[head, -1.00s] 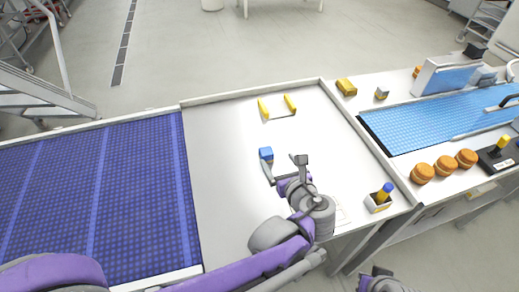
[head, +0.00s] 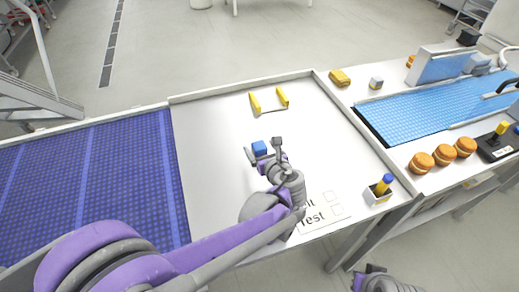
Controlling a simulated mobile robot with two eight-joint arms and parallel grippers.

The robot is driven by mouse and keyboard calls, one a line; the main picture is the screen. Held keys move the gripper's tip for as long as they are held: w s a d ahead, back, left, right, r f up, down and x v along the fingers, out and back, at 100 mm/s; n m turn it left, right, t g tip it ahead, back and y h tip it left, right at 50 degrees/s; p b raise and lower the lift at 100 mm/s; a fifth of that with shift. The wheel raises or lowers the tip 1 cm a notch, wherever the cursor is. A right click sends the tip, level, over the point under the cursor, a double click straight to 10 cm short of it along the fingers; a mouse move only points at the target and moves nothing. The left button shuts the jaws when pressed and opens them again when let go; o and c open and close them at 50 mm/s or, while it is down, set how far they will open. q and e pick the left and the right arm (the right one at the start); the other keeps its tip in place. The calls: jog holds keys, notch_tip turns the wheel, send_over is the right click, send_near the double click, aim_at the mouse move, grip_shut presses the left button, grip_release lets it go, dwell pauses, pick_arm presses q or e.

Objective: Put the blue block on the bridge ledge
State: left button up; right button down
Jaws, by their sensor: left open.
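The blue block (head: 260,149) lies on the white table top, near the middle of the head view. My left gripper (head: 263,150) is at the block, with one finger on its left side and one on its right. The jaws are open, and I cannot tell whether a finger touches the block. The bridge (head: 269,108) stands farther back on the table, with two yellow uprights and a thin bar between them. My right gripper (head: 378,278) shows only in part at the bottom edge, away from the table.
A purple-blue mat surface (head: 88,185) lies left of the white table. The white top around the bridge is clear.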

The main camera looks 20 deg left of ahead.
pick_arm(q)
jog(key=shift+w+a+f, duration=0.3)
jog(key=shift+w+a, duration=0.05)
jog(key=shift+w, duration=0.2)
grip_shut()
